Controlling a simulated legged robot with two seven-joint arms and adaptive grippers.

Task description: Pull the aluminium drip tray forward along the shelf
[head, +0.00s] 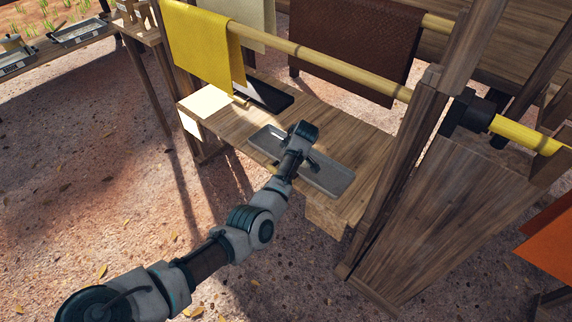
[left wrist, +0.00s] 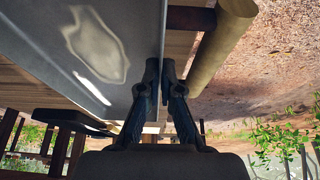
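The aluminium drip tray (head: 335,179) is a long, shallow grey tray lying on the wooden shelf (head: 222,128) in the head view. My left arm reaches over it from the lower left, and the left gripper (head: 311,164) is down at the tray, partly hidden by its own wrist. In the left wrist view, the tray (left wrist: 60,35) fills the upper left with a bright reflection. The left gripper's fingertips (left wrist: 161,68) are close together on either side of the tray's thin rim, apparently pinching it. My right gripper is in neither view.
A yellow sheet (head: 203,50) and a brown sheet (head: 355,45) hang on poles above the shelf. A dark tray (head: 268,97) and pale sheets (head: 206,102) lie at the shelf's left. A wooden post (head: 410,150) stands right. Open ground lies in front.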

